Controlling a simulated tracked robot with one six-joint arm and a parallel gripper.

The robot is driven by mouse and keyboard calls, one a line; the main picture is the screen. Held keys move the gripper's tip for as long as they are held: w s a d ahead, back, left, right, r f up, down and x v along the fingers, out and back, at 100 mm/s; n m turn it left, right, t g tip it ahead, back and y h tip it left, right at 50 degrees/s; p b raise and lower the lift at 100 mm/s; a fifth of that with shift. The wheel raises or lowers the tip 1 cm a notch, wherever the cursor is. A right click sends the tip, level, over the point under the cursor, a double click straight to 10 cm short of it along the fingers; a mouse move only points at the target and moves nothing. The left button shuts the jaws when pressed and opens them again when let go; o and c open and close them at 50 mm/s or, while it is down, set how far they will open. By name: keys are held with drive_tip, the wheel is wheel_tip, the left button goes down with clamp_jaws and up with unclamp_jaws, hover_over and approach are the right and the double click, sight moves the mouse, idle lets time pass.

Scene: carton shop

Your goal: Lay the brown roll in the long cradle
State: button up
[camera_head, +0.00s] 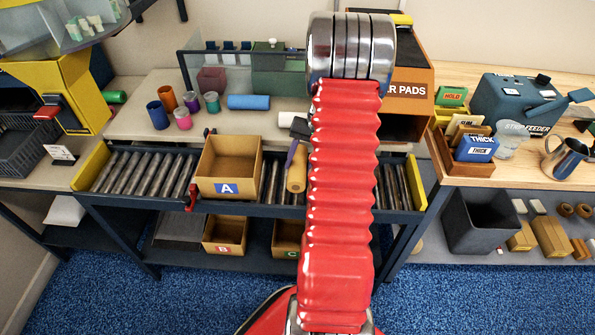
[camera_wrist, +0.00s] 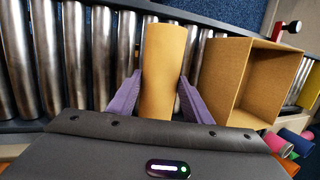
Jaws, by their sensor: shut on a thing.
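The brown roll (camera_head: 297,168) is a plain tan cylinder. My gripper (camera_wrist: 160,98) is shut on it, with a purple finger on each side, as the wrist view shows. The roll (camera_wrist: 163,65) is over the roller conveyor, just right of carton A in the head view; I cannot tell whether it touches the rollers. One purple finger shows beside my red arm in the head view; the other is hidden. I cannot make out the long cradle in either view; my arm hides part of the bench.
Carton A (camera_head: 227,187) stands open on the roller conveyor (camera_head: 135,172), close beside the roll. On the bench behind are several coloured upright tubes (camera_head: 183,119), a lying blue roll (camera_head: 248,102) and a green box (camera_head: 275,75). Rollers left of carton A are clear.

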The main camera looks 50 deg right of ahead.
drive_tip(key=shift+f, duration=1.85)
drive_tip(key=shift+f, duration=0.1)
drive_tip(key=o, duration=1.2)
drive_tip(key=v, duration=1.2)
